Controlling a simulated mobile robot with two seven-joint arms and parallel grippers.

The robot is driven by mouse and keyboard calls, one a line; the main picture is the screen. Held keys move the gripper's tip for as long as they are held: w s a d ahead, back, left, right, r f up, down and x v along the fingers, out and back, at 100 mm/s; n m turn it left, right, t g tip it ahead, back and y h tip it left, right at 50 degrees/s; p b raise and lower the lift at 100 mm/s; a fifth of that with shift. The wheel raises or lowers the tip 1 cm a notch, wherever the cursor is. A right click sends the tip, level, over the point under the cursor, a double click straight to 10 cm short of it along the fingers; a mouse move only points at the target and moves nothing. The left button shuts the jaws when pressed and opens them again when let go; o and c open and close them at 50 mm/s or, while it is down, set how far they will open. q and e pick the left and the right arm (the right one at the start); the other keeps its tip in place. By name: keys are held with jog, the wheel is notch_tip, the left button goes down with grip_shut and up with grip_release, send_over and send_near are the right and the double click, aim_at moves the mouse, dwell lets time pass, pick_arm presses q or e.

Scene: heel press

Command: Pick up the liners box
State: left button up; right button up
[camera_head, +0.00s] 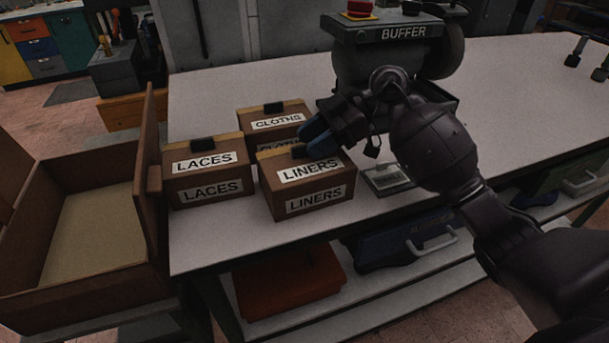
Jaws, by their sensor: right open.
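The liners box (307,189) is a brown box with white LINERS labels on its top and front and a dark tab on top. It stands upright near the table's front edge. My right gripper (310,140) is open, with its bluish fingertips at the rear top of the liners box, close to the tab. I cannot tell whether the fingertips touch the tab. The gripper and wrist hide part of the box's back right. My left gripper is not in view.
The laces box (209,178) stands close to the left, and the cloths box (272,117) behind. A buffer machine (400,40) stands at the back. A small flat item (388,179) lies right of the liners box. An open brown crate (90,220) is left of the white table (525,75).

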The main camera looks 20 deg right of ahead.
jog(key=shift+a+f, duration=0.2)
jog(key=shift+a, duration=0.2)
grip_shut()
dwell(1.2)
